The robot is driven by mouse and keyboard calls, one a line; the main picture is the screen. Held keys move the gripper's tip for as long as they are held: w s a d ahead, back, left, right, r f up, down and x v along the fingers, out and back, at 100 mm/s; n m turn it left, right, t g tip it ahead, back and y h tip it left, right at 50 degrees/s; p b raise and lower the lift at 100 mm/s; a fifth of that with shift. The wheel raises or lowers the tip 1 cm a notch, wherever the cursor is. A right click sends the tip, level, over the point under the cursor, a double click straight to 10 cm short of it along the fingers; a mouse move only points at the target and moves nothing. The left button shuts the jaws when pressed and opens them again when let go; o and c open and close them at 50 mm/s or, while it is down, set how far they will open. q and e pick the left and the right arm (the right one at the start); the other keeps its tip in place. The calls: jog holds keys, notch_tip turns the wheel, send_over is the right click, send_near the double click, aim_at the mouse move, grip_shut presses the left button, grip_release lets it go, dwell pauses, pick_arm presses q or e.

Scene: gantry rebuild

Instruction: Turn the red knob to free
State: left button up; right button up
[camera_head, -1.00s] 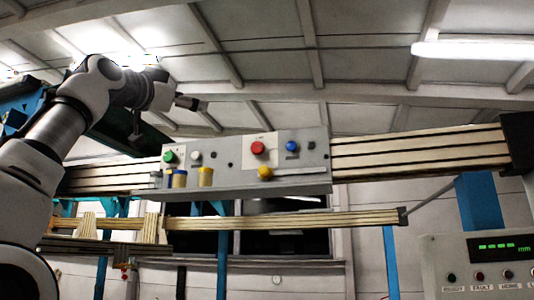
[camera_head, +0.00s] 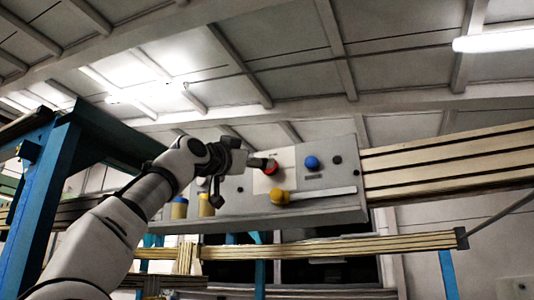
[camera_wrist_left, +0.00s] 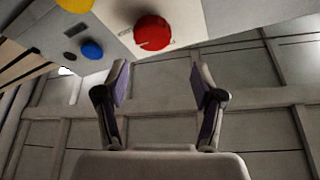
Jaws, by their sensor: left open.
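The red knob (camera_head: 271,168) sits on a pale plate on the grey control panel (camera_head: 232,212), partly hidden by my left gripper (camera_head: 264,163) in the head view. In the left wrist view the red knob (camera_wrist_left: 154,33) shows whole, round and just beyond the fingertips. My left gripper (camera_wrist_left: 160,76) is open and empty, its two fingers spread to either side below the knob and apart from it. Any marking for the free position is too small to read. My right gripper is in neither view.
A blue knob (camera_head: 312,162) and a yellow knob (camera_head: 278,197) beside a pale bar are near the red one. Wooden rails (camera_head: 440,170) run right. A blue post (camera_head: 35,200) stands left.

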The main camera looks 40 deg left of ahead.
aim_at(269, 175)
pick_arm(q)
jog(key=w+p, duration=0.1)
jog(key=w, duration=0.3)
jog(key=w+a+p, duration=0.1)
jog(key=w, duration=0.1)
jog(key=shift+w+p, duration=0.15)
jog(key=shift+p, duration=0.15)
jog(key=shift+w+p, duration=0.25)
jog(key=shift+p, duration=0.05)
jog(key=shift+s+d+r, duration=0.15)
jog(key=shift+s+d, duration=0.05)
jog(key=shift+s, duration=0.65)
jog(key=shift+w, duration=0.4)
jog(key=c, duration=0.6)
jog(key=shift+w+a+f, duration=0.1)
jog(key=shift+w+f, duration=0.05)
jog(key=shift+f, duration=0.05)
jog(key=c, duration=0.5)
jog(key=shift+c, duration=0.2)
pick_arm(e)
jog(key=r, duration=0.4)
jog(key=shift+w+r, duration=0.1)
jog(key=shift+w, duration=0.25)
